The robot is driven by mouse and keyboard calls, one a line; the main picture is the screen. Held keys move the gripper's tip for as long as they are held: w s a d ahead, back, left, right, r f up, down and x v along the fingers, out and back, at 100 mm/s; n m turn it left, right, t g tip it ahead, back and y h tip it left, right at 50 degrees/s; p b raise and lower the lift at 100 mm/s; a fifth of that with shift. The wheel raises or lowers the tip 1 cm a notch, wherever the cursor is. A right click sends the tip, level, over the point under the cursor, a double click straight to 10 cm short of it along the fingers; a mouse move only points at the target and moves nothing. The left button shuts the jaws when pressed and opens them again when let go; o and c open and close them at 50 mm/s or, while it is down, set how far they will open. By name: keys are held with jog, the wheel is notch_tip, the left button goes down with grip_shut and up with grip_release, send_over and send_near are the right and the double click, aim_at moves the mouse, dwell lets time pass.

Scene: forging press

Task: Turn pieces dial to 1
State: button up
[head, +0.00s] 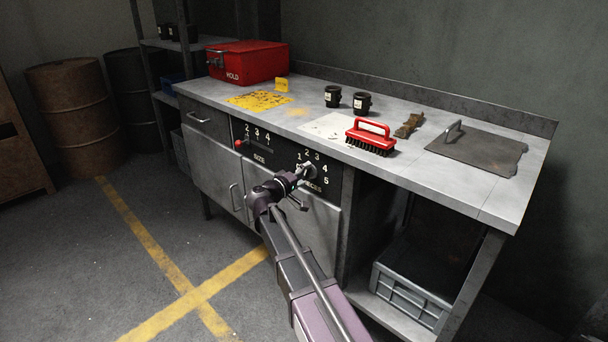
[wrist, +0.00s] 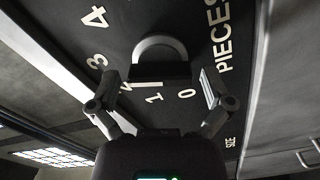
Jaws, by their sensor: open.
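The pieces dial (wrist: 160,48) is a round grey knob with a dark raised grip bar, on a black panel in the wrist view. White numbers ring it; I can read 0, 1, 3 and 4, and a partly hidden mark lies between 1 and 3. Which number the dial points to is not clear. My gripper (wrist: 158,88) is open, with one finger on each side of the grip bar; contact cannot be made out. In the head view my gripper (head: 301,174) is at the dial on the bench front and hides part of it.
The SIZE control with a red knob (head: 239,143) is left of the dial. The workbench (head: 440,178) carries a red HOLD box (head: 247,63), black cups (head: 361,102), a red brush (head: 371,136) and a metal plate (head: 470,150). A grey crate (head: 408,292) sits below.

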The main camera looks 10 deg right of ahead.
jog(key=c, duration=1)
jog(key=shift+a, duration=0.2)
jog(key=shift+c, duration=0.2)
jog(key=shift+d, duration=0.15)
jog(key=shift+n, duration=0.4)
jog(key=n, duration=0.7)
jog(key=shift+f, duration=0.1)
jog(key=n, duration=0.4)
jog(key=shift+d+f+n, duration=0.1)
jog(key=shift+n, duration=0.2)
jog(key=shift+s+n, duration=0.1)
jog(key=shift+n, duration=1.5)
